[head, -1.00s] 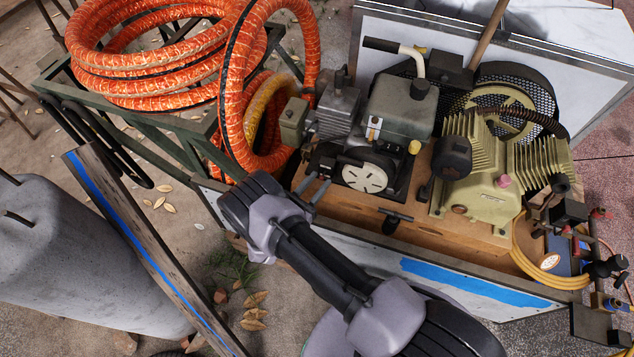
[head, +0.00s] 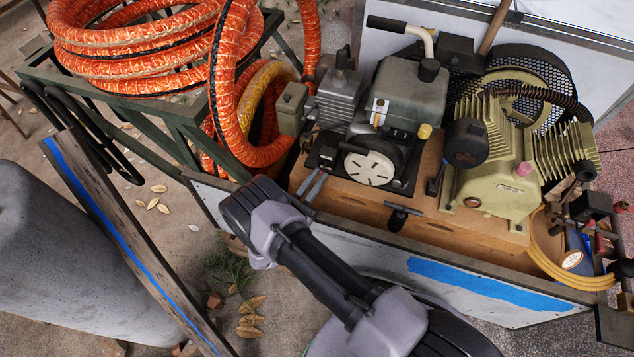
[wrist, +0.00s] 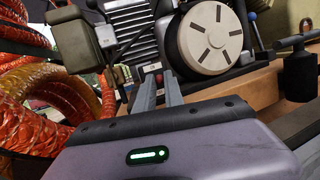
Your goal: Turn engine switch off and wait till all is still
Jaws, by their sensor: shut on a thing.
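The engine (head: 408,95) sits on the cart's wooden deck, with a grey tank and a round white slotted starter cover (head: 369,168). That cover also shows in the wrist view (wrist: 210,38). My gripper (head: 320,176) reaches the engine's lower left front, just left of the cover. Its two fingers (wrist: 160,77) are close together and shut on a small part at the tips. The part is mostly hidden by the fingers; from its place I take it to be the engine switch. I cannot read its position, nor tell whether the engine is running.
A tan compressor (head: 497,180) with a mesh-guarded wheel (head: 540,85) stands to the right. A black T-handle (head: 398,216) rises in front of the engine. Coiled orange hose (head: 150,75) lies on a green frame at left. The cart's front wall (head: 375,258) runs beneath my arm.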

